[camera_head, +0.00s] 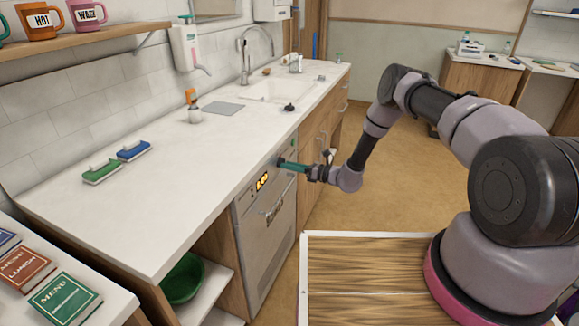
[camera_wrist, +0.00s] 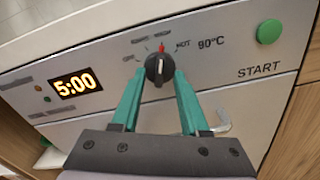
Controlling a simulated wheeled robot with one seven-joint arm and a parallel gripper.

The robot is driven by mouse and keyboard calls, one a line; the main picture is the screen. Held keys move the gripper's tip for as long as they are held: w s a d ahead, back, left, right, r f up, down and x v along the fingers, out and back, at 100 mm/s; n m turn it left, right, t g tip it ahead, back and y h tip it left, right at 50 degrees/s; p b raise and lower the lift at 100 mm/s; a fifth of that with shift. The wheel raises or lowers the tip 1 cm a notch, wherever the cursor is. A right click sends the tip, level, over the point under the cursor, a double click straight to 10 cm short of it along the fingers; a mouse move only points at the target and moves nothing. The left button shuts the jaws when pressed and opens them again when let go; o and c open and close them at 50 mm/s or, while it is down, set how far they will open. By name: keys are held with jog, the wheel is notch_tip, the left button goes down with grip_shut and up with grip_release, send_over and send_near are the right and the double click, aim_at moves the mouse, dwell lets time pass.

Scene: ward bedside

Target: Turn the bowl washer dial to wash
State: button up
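The bowl washer (camera_head: 266,226) is a grey-white front set under the counter. In the wrist view its control panel (camera_wrist: 232,75) carries a round black dial (camera_wrist: 158,66) with a red pointer. The pointer points nearly straight up, just left of the HOT label; the other labels around the dial are too small to read. My gripper (camera_wrist: 160,75) has its two green fingers on either side of the dial, with no clear gap showing, and seems closed on it. In the head view my gripper (camera_head: 292,166) reaches the panel's upper right.
The display (camera_wrist: 76,86) reads 5:00. A green START button (camera_wrist: 269,30) is at the panel's right. The door handle (camera_head: 275,209) sticks out below the panel. The white counter (camera_head: 190,160) runs above; open floor (camera_head: 400,175) lies to the right.

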jog(key=v, duration=1)
jog(key=shift+d, duration=0.35)
jog(key=shift+s, duration=0.15)
jog(key=s+d+r+n+g+h, duration=0.1)
jog(key=s+r+n+g+h, duration=0.3)
jog(key=r, duration=0.7)
jog(key=s+d+r+n+g, duration=0.15)
jog(key=r+n, duration=0.35)
jog(key=r, duration=0.7)
jog(key=s+d+r+n+g+h, duration=0.1)
jog(key=s+r+n+g+h, duration=0.3)
jog(key=r, duration=0.7)
jog(key=s+d+r+n+t+h, duration=0.3)
jog(key=s+d+r+n+t, duration=0.1)
jog(key=s+d+r, duration=0.3)
jog(key=s+d+r+n+t+h, duration=0.4)
jog(key=s+d+r+t, duration=0.2)
jog(key=s+r, duration=0.5)
jog(key=s+d, duration=0.2)
jog(key=s, duration=0.3)
jog(key=shift+d+r+n, duration=0.15)
jog(key=shift+r+n, duration=0.1)
jog(key=shift+n, duration=0.15)
